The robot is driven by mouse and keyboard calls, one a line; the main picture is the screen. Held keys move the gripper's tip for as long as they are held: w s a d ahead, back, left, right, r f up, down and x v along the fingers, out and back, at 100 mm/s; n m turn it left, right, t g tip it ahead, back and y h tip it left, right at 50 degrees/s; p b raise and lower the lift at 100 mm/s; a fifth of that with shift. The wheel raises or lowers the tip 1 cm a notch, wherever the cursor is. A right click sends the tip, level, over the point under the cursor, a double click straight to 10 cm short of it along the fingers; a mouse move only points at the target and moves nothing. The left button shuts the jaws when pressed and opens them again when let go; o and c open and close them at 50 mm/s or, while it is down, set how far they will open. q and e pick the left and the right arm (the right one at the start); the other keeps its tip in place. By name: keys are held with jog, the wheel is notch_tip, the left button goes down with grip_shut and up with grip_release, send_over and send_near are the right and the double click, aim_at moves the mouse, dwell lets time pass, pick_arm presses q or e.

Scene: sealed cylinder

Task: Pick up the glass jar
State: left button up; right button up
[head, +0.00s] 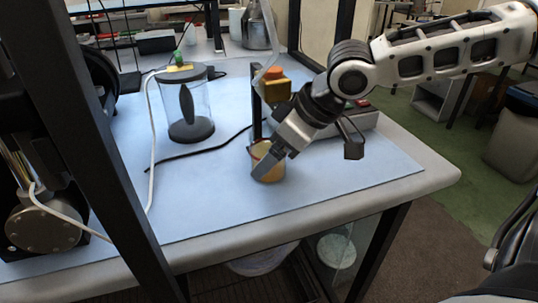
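A small amber-yellow glass jar (273,174) stands upright on the blue mat, near the middle of the table. My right gripper (263,164) comes down from the upper right and is at the jar, with one grey finger crossing in front of it. The other finger is hidden, so I cannot tell whether the fingers are closed on the jar. The jar appears to rest on the mat. My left gripper is not in view.
A clear cylinder (203,100) with dark lid and base, holding a dark object, stands left of the jar. A black cable (190,153) and a white cable (151,130) cross the mat. A yellow-orange device (275,88) stands behind the jar. The mat's front (330,198) is clear.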

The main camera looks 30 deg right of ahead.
jog(key=shift+w+a+f, duration=0.15)
jog(key=shift+w+f, duration=0.15)
jog(key=shift+f, duration=0.25)
jog(key=c, duration=1.2)
jog(key=shift+r, duration=0.15)
jog(key=shift+c, duration=0.2)
